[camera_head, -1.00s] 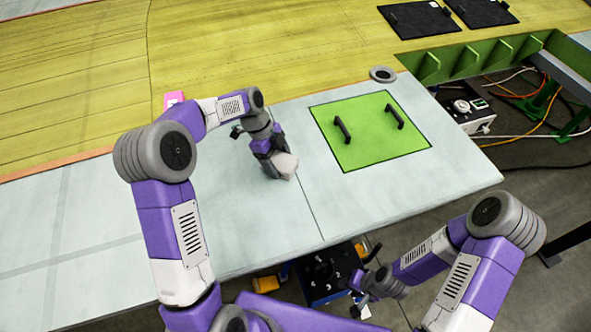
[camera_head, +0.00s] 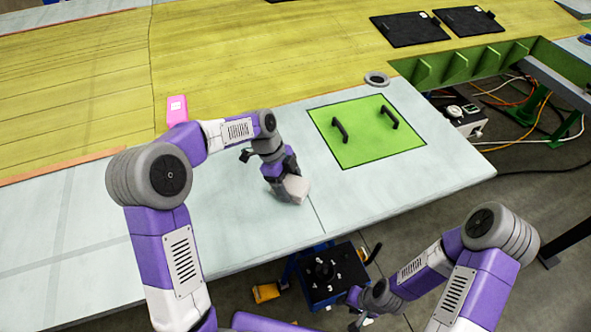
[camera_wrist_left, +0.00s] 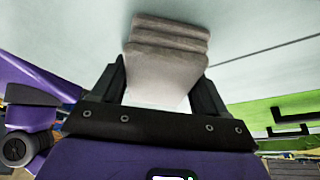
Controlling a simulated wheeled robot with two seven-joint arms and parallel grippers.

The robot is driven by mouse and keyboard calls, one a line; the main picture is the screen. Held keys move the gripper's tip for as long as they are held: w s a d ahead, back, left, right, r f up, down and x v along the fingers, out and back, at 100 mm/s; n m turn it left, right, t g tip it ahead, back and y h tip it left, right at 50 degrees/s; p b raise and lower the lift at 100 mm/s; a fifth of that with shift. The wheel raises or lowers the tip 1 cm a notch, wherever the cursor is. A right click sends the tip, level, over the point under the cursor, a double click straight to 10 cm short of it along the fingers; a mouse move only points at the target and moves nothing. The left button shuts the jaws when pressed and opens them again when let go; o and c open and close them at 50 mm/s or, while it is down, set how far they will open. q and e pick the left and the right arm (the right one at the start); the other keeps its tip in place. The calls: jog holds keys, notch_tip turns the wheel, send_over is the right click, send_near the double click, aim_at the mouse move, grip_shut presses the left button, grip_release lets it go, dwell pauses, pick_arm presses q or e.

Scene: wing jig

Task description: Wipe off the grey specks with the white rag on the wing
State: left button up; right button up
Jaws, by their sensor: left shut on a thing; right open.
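My left gripper (camera_head: 283,181) is shut on the white rag (camera_head: 294,189), a folded pad that looks greyish white. The rag is at the wing's pale surface (camera_head: 230,225), left of the panel seam; whether it presses on the surface I cannot tell. In the left wrist view the folded rag (camera_wrist_left: 166,52) sits between the two dark fingers. No grey specks can be made out on the wing in these views. My right gripper (camera_head: 360,310) is open and low, off the wing's front edge, partly hidden by its own arm.
A green panel (camera_head: 365,145) with two black handles lies right of the rag. A blue cart with a black top (camera_head: 330,272) stands below the front edge. The pale surface at left is clear.

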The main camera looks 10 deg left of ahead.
pick_arm(q)
jog(key=shift+s+d+r, duration=0.1)
jog(key=shift+s+d, duration=0.15)
jog(key=shift+s, duration=0.1)
notch_tip(320, 180, up, 3)
jog(key=shift+f+p, duration=0.2)
jog(key=shift+p, duration=0.6)
jog(key=shift+w+r+p, duration=0.2)
jog(key=shift+r+p, duration=0.3)
jog(key=shift+r, duration=0.2)
jog(key=shift+s+r+p, duration=0.1)
jog(key=shift+r+p, duration=1.2)
jog(key=shift+r, duration=0.65)
